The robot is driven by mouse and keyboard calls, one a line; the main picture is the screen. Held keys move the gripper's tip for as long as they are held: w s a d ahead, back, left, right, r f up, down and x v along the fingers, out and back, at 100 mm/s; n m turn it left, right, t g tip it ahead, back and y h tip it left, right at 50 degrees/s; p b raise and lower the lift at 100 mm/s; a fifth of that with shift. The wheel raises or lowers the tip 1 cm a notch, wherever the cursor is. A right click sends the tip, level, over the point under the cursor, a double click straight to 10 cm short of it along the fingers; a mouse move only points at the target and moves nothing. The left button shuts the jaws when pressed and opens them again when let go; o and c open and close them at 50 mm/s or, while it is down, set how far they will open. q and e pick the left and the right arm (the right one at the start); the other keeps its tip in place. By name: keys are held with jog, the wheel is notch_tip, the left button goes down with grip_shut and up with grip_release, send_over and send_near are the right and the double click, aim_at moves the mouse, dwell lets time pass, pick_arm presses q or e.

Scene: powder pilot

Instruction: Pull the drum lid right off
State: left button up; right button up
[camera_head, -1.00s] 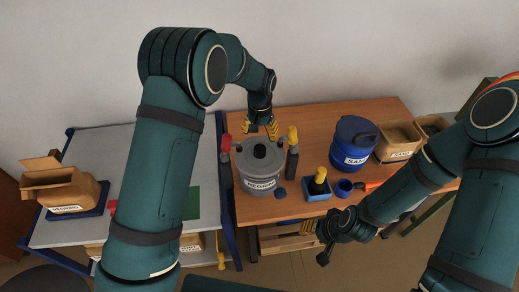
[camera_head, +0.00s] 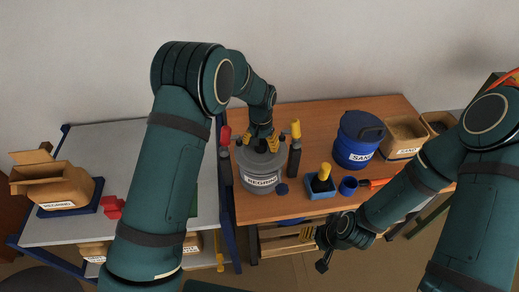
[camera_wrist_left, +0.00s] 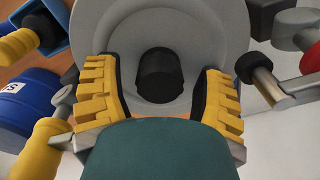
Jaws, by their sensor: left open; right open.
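The drum (camera_head: 262,182) is grey, labelled "REGRIND", and stands at the left end of the wooden table. Its grey lid (camera_head: 280,159) is on top; in the left wrist view the lid (camera_wrist_left: 205,30) fills the upper middle, with a dark knob (camera_wrist_left: 159,75) at its centre. My left gripper (camera_head: 260,142) is over the lid. In the left wrist view my left gripper (camera_wrist_left: 159,95) is open, with one yellow finger on each side of the knob and gaps between. My right gripper (camera_head: 322,238) is open and empty in front of the table's edge.
Upright handles, one red (camera_head: 225,135) and one yellow (camera_head: 295,129), flank the drum. A blue "SAND" drum (camera_head: 358,140), a blue box (camera_head: 320,188) with a yellow-handled tool, and bins (camera_head: 404,138) stand to the right. A grey table (camera_head: 140,150) lies left.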

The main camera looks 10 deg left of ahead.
pick_arm(q)
grip_shut()
jog(key=shift+w+r+p, duration=0.1)
jog(key=shift+r+p, duration=0.3)
jog(key=shift+r, duration=0.35)
jog(key=shift+r+p, duration=0.35)
jog(key=shift+r, duration=0.15)
dwell(0.7)
dwell(0.3)
jog(key=s+d, duration=0.3)
jog(key=s, duration=0.6)
jog(key=shift+s, duration=0.35)
dwell(1.1)
dwell(0.3)
